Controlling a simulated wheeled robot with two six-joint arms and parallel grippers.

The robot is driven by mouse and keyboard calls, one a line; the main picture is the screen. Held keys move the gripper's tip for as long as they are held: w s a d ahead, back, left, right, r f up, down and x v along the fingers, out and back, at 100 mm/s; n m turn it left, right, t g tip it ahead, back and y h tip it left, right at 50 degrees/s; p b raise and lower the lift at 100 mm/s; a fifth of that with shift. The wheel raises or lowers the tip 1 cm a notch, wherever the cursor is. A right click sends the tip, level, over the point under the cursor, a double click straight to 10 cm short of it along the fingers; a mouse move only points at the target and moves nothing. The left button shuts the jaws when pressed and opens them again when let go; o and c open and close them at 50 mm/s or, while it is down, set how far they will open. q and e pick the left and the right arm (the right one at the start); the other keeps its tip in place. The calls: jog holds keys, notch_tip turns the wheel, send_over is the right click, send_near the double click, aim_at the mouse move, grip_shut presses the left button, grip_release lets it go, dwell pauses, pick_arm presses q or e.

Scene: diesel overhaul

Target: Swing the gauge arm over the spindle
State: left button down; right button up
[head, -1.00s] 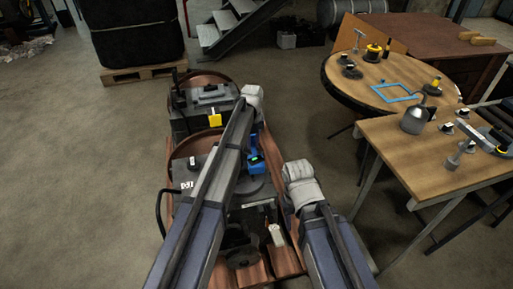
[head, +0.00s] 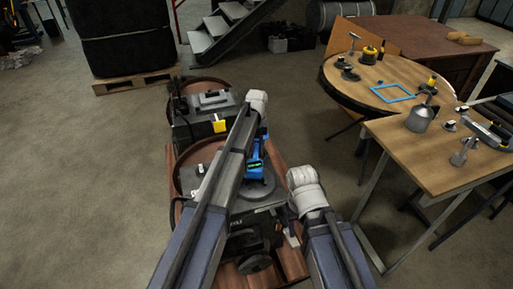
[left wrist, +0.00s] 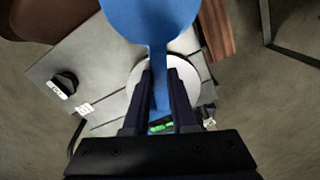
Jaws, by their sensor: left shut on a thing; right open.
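The blue gauge arm (head: 254,165) sits on the machine in front of me, with a small green-lit part on it. In the left wrist view its narrow bar (left wrist: 158,60) runs between the fingers of my left gripper (left wrist: 159,75), which is shut on it. Its wide round end points away from the gripper. A pale round disc (left wrist: 136,76), perhaps the spindle's plate, shows beneath the bar; in the head view a grey disc (head: 257,190) lies just nearer than the blue part. My right gripper (head: 303,185) is open, right of the machine; its fingers are mostly hidden.
A yellow block (head: 220,126) sits on the farther machine part. A wooden table (head: 410,150) with an oil can (head: 421,119) stands at the right, and a round table (head: 370,90) with a blue frame is behind it.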

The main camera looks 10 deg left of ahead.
aim_at(257, 149)
pick_arm(q)
jog(key=c, duration=0.7)
grip_release()
notch_tip(257, 149, up, 8)
jog(key=p, duration=0.8)
jog(key=shift+f, duration=0.1)
